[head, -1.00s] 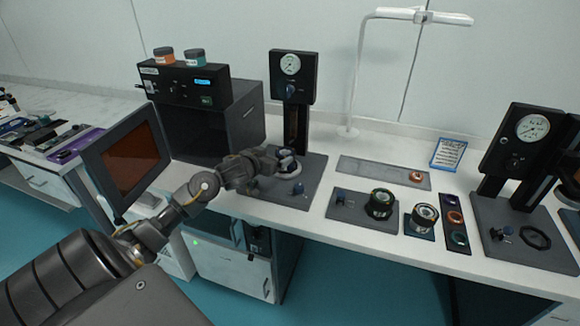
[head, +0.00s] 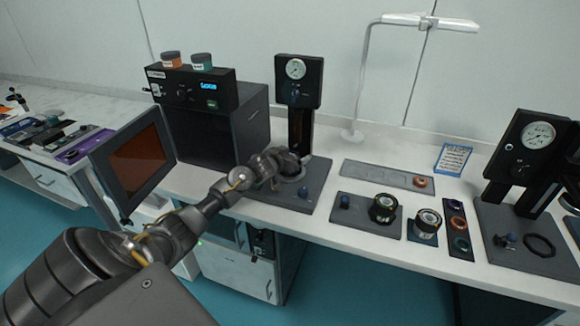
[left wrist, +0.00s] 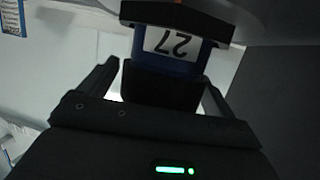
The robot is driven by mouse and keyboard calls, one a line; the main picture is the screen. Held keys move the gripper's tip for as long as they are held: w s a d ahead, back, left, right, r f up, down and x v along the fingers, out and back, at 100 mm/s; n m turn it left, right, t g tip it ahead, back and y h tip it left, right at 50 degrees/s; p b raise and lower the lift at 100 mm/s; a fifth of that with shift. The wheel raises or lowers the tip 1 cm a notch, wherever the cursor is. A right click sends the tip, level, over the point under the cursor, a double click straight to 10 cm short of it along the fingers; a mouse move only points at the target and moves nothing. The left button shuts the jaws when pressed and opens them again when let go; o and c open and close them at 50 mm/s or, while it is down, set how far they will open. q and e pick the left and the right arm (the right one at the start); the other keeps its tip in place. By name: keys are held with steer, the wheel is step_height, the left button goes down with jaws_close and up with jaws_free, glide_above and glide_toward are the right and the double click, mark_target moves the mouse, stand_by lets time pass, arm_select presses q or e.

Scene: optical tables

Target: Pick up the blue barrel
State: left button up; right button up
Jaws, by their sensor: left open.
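In the left wrist view a blue body with a white label reading 27 (left wrist: 165,66), which looks like the blue barrel, sits under a dark rim just beyond my left gripper (left wrist: 160,82). Its lower dark part stands between the two spread fingers, and I see no firm grip on it. In the head view my left gripper (head: 292,168) is at the base of the left press (head: 298,95). The wrist and gripper mostly hide the barrel there. My right gripper is not in view.
A second press (head: 525,150) stands at the right.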

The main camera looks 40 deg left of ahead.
arm_select(q)
steer(key=shift+c, duration=0.4)
steer(key=c, duration=1)
steer(key=shift+r, duration=0.1)
steer(key=shift+c, duration=0.2)
